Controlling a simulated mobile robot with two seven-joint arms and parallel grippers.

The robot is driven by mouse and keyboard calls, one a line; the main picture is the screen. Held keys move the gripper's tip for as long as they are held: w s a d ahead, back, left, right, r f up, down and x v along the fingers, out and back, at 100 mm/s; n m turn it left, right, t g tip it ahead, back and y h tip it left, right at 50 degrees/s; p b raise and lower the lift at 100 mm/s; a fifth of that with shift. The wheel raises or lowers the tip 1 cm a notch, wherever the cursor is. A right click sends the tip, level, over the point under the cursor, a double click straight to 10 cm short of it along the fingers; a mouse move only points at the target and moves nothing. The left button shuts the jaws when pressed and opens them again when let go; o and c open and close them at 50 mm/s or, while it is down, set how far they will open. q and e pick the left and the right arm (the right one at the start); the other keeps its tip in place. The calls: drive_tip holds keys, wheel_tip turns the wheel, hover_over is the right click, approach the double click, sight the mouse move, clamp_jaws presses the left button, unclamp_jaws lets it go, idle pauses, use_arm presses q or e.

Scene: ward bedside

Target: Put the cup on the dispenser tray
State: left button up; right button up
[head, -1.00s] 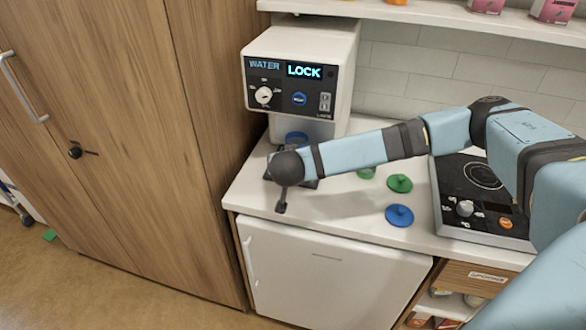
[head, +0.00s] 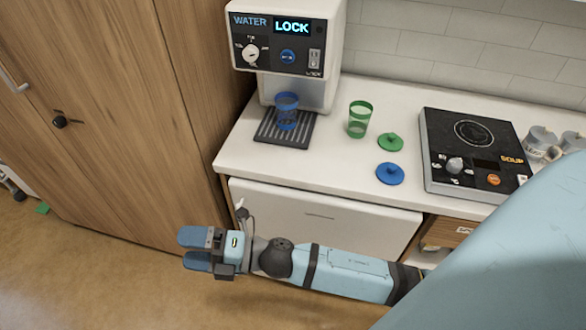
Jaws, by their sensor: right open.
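A blue see-through cup (head: 287,111) stands upright on the dark ribbed dispenser tray (head: 272,139), under the white water dispenser (head: 285,38) whose display reads LOCK. A green see-through cup (head: 359,119) stands on the counter to the right of the tray. My right gripper (head: 189,251) is open and empty, low in front of the cabinet and well away from both cups. My left gripper is not in view.
A green lid (head: 390,142) and a blue lid (head: 390,174) lie on the white counter (head: 335,155). A black hot plate (head: 470,155) marked SOUP and grey mugs (head: 541,144) are at the right. A tall wooden cabinet (head: 110,120) bounds the left.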

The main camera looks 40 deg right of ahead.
drive_tip(key=s+d+f+m+h, duration=0.5)
drive_tip(key=d+f+m, duration=0.3)
drive_tip(key=m, duration=0.5)
drive_tip(key=s+d+f+m+h, duration=0.5)
drive_tip(key=d+f+m+h, duration=0.3)
drive_tip(key=f+m, duration=0.4)
drive_tip(key=shift+s+f+m+g, duration=0.2)
drive_tip(key=shift+m+g, duration=0.2)
drive_tip(key=shift+m, duration=0.2)
drive_tip(key=shift+r, duration=0.1)
use_arm(q)
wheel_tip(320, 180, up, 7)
drive_tip(key=p, duration=0.7)
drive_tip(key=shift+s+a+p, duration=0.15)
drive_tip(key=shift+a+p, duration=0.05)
drive_tip(key=shift+p, duration=0.1)
use_arm(e)
wheel_tip(320, 180, up, 7)
drive_tip(key=shift+d, duration=0.2)
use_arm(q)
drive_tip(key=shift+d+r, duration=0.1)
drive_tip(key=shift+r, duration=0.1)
use_arm(e)
drive_tip(key=shift+r, duration=0.25)
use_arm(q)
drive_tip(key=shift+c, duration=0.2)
use_arm(e)
drive_tip(key=shift+f, duration=0.1)
